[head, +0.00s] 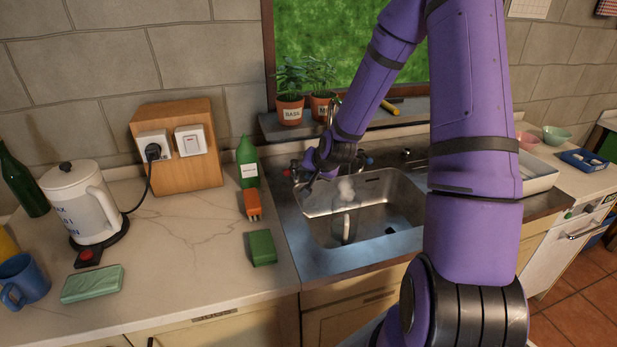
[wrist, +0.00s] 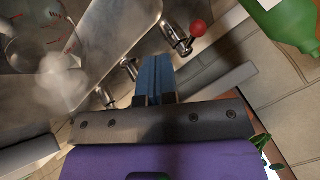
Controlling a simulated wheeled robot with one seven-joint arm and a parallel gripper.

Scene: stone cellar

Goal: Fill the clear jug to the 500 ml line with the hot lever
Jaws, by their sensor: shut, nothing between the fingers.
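The clear jug (head: 345,222) stands in the sink, small and partly blurred by steam; its water level cannot be read. In the wrist view, part of the clear jug (wrist: 40,40) with red marks shows at the upper left, with white steam (wrist: 62,85) beside it. The hot lever, with a red ball end (wrist: 198,28), is on a metal tap fitting beyond my fingertips, and shows red in the head view (head: 294,164). My gripper (wrist: 156,60) is shut and empty, apart from the lever. It also shows above the sink's left side (head: 309,184).
A blue-ended lever (head: 369,160) is on the right of the tap. Potted herbs (head: 290,108) stand on the sill behind. A kettle (head: 82,205) stands far left.

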